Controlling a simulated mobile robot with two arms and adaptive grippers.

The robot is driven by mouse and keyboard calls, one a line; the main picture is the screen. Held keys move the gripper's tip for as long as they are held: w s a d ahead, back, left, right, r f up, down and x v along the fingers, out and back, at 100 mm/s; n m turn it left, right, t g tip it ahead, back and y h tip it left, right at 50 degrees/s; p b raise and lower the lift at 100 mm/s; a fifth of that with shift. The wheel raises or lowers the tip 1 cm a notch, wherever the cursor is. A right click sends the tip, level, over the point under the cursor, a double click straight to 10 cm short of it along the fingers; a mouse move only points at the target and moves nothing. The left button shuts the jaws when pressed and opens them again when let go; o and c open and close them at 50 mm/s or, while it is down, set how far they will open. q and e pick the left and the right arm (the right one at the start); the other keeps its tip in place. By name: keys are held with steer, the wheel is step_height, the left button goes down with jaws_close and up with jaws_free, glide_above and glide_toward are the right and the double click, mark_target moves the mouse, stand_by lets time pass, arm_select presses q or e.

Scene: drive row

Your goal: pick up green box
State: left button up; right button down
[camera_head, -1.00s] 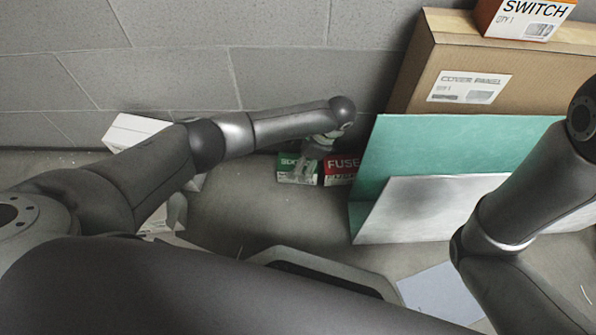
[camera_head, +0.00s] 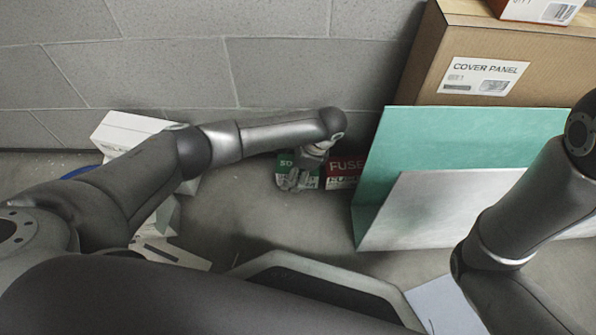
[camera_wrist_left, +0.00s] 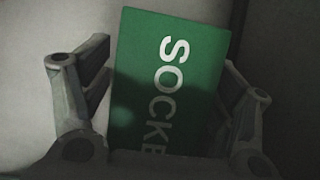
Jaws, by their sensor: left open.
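The green box (camera_head: 285,162) stands on the floor near the block wall, partly hidden by my left gripper in the head view. In the left wrist view the green box (camera_wrist_left: 168,85), lettered "SOCKE", lies between the two fingers of my left gripper (camera_wrist_left: 160,95). The fingers are open, one on each side of it; I cannot tell whether either touches it. In the head view my left gripper (camera_head: 297,178) points down at the box. My right arm shows at the right edge, but its gripper is out of view.
A red FUSE box (camera_head: 345,170) stands close to the right of the green box. A teal panel (camera_head: 450,150) and a grey panel (camera_head: 440,210) lean in front of a cover panel carton (camera_head: 425,75). White boxes (camera_head: 125,130) are at left.

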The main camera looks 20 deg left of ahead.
arm_select(q)
steer(key=shift+f, duration=0.3)
stand_by(0.4)
steer(key=c, duration=1.1)
